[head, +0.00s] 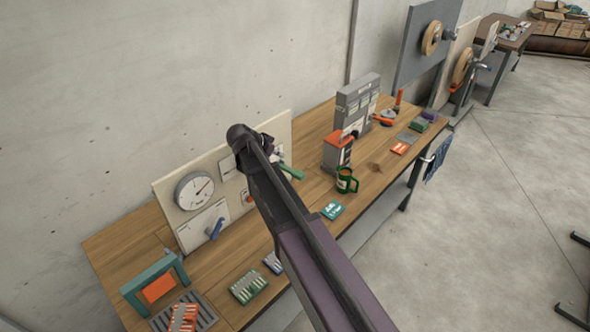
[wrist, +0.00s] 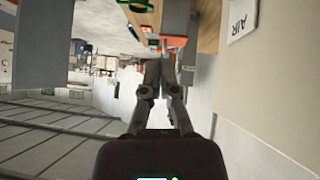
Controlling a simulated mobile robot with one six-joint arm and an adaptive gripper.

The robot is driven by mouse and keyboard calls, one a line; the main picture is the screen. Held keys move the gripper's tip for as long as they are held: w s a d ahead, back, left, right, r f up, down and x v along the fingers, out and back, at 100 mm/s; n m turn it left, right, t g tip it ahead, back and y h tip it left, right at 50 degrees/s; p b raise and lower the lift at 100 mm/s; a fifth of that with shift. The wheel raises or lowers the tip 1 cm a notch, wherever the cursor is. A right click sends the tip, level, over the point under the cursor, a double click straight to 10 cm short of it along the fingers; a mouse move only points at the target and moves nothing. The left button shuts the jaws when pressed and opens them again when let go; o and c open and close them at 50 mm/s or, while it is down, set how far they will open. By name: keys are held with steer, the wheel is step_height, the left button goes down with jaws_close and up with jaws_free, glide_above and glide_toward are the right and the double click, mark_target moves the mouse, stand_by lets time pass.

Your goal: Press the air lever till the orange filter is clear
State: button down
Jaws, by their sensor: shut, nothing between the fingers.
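In the wrist view my gripper (wrist: 168,68) is shut and empty, with its fingers close together. A white plate marked AIR (wrist: 243,18) shows sideways at the upper right of that view, apart from my fingers. In the head view my arm crosses in front of the cream panel (head: 168,190) and hides my fingertips. A blue lever (head: 215,228) sits on a white plate on this panel, and a green lever (head: 291,171) sticks out at its right end. I cannot tell which is the air lever. An orange filter (head: 158,288) hangs in a teal frame (head: 130,299).
A round gauge (head: 194,191) sits on the panel's left. The wooden bench (head: 112,243) also holds a green mug (head: 346,181), an orange and grey machine (head: 338,152), and several small cards and blocks. Clear concrete floor (head: 500,200) lies to the right.

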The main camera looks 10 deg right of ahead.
steer(key=b, duration=0.7)
glide_above(299, 172)
steer(key=a, duration=0.2)
steer(key=f, duration=0.7)
steer(key=shift+s+d+f, duration=0.2)
steer(key=shift+s, duration=0.1)
steer(key=shift+s+d+f+b, duration=0.1)
steer(key=shift+s+f+b, duration=0.05)
steer(key=shift+f+b, duration=0.8)
steer(key=shift+s+f+b, duration=0.1)
steer(key=shift+f+b, duration=0.7)
steer(key=shift+b, duration=0.2)
steer(key=shift+s+f, duration=0.1)
steer(key=shift+f, duration=0.05)
